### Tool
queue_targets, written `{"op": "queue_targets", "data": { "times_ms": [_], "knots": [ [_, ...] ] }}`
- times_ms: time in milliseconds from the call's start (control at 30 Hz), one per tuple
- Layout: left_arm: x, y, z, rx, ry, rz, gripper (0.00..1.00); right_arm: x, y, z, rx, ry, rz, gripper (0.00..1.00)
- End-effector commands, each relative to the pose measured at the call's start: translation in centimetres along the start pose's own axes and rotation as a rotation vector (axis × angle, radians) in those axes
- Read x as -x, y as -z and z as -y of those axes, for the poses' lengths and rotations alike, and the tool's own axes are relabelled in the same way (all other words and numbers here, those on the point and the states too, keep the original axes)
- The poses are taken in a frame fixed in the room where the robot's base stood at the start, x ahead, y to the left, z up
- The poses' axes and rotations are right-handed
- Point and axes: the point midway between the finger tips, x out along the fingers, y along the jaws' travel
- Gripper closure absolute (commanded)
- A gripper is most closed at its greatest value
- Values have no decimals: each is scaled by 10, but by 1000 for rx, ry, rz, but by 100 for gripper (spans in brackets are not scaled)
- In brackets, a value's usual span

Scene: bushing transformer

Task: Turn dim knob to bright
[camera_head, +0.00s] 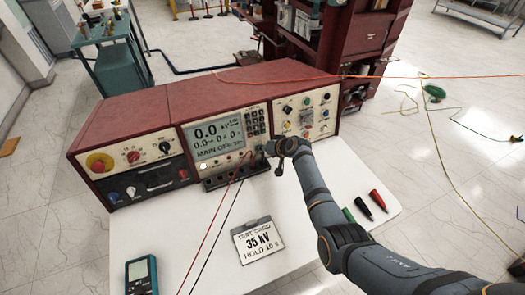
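A red test console has a white middle panel with a display (218,137). Its left panel has black knobs (164,147) and a red button on yellow (99,162). Its right panel has several small coloured knobs and buttons (305,118). The labels are too small to read, so I cannot tell which knob is the dim knob. My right gripper (268,149) is close to the lower right corner of the middle panel and hides part of it. I cannot tell whether it touches anything or how far its fingers are apart. My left gripper is not in view.
A white table (330,180) carries the console.

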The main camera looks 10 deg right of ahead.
Motion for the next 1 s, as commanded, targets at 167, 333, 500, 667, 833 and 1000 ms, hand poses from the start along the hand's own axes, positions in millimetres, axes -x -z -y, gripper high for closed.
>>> {"op": "queue_targets", "data": {
  "times_ms": [167, 333, 500, 667, 833, 1000],
  "knots": [
    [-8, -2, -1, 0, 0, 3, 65, -1, -1, -2, -72, 43, -1, 100],
    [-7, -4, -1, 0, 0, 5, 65, 0, 0, -2, -75, 45, 0, 100],
    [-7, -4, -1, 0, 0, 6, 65, 0, 0, -1, -74, 44, 0, 64],
    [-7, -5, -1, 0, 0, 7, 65, 0, 0, -1, -73, 44, 0, 53],
    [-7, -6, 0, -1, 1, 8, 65, 0, 0, -1, -72, 44, 0, 53],
    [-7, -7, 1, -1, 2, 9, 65, 8, 0, -2, -71, 44, -2, 53]
  ]
}}
